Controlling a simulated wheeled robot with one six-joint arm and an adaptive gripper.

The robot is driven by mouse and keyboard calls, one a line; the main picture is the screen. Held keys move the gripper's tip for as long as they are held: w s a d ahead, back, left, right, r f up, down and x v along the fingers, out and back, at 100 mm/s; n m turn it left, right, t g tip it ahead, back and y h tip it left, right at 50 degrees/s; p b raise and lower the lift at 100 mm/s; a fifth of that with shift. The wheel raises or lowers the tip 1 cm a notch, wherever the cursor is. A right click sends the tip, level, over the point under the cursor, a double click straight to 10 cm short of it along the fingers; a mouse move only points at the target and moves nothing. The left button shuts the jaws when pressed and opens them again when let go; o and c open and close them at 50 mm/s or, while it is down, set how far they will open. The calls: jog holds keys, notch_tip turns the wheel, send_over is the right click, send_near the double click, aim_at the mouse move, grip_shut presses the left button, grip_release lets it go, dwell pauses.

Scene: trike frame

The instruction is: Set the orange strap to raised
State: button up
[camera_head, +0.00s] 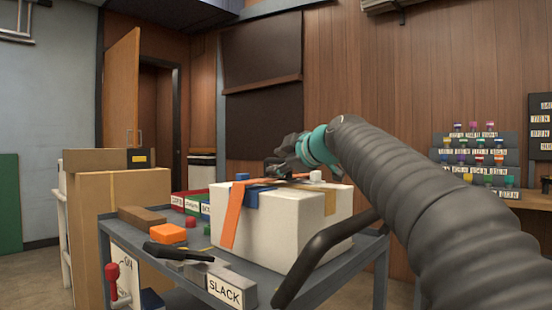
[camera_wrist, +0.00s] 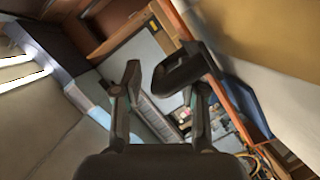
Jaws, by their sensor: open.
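The orange strap (camera_head: 232,218) lies across the top of the white box (camera_head: 285,232) and hangs down its front side at the left. A blue strap (camera_head: 251,198) lies beside it. My gripper (camera_head: 280,165) is above the back of the box, partly dark and small in the head view.
The box stands on a grey cart (camera_head: 345,257) with a black handle (camera_head: 318,262). A black lever (camera_head: 178,251), a SLACK label (camera_head: 225,289) and an orange block (camera_head: 171,234) are at its front left. Cardboard boxes (camera_head: 125,194) stand left. A bench with coloured pegs is at right.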

jog(key=shift+w+a, duration=0.2)
grip_shut()
